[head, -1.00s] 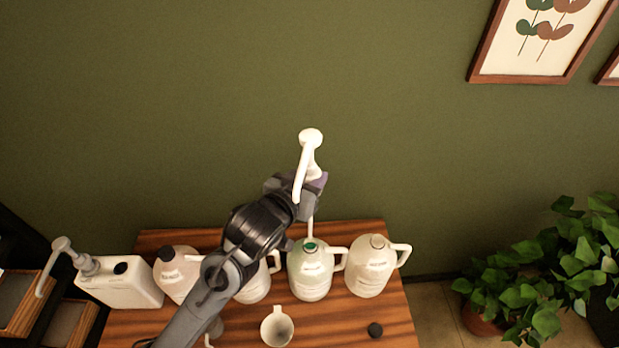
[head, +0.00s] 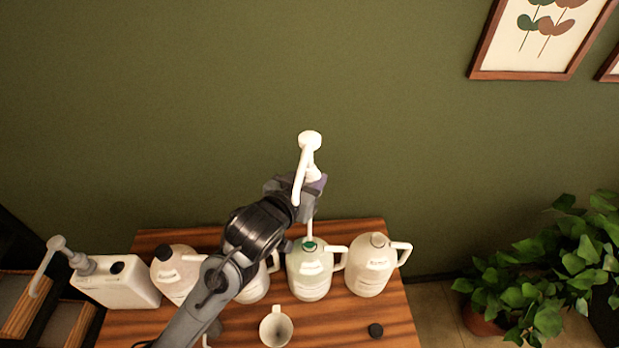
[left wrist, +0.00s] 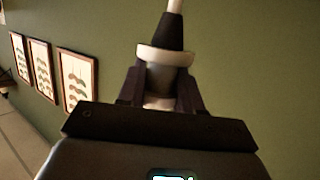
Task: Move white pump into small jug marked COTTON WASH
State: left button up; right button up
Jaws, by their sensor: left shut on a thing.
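My left gripper (head: 298,190) is shut on the white pump (head: 309,141) and holds it upright above the row of jugs. In the left wrist view the pump's collar (left wrist: 166,55) sits between the fingers. The pump's thin tube (head: 309,226) hangs down, and its lower end appears over the green-ringed mouth of a white jug (head: 309,285); I cannot tell whether it is inside. Other white jugs stand beside it: one on the right (head: 368,279), one partly behind my arm (head: 256,287), and a black-capped one (head: 178,277). Their labels are too small to read. My right gripper is not in view.
A white canister (head: 124,287) with a black cap and a grey pump (head: 58,250) stands at the left. A small white cup (head: 276,328) and a loose black cap (head: 375,330) lie on the wooden table (head: 335,325). A green wall is behind.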

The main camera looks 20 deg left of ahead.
pick_arm(q)
jog(key=shift+f, duration=0.15)
jog(key=b, duration=0.4)
send_over(309, 230)
jog(key=shift+w+f, duration=0.2)
jog(key=shift+f, duration=2.7)
jog(key=shift+f, duration=0.1)
jog(key=shift+f+b, duration=1.7)
jog(key=shift+f, duration=1.15)
jog(key=shift+f, duration=0.15)
jog(key=shift+f+b, duration=1)
jog(key=shift+f, duration=0.6)
jog(key=shift+f+b, duration=0.65)
jog(key=shift+f, duration=0.6)
jog(key=shift+f, duration=0.15)
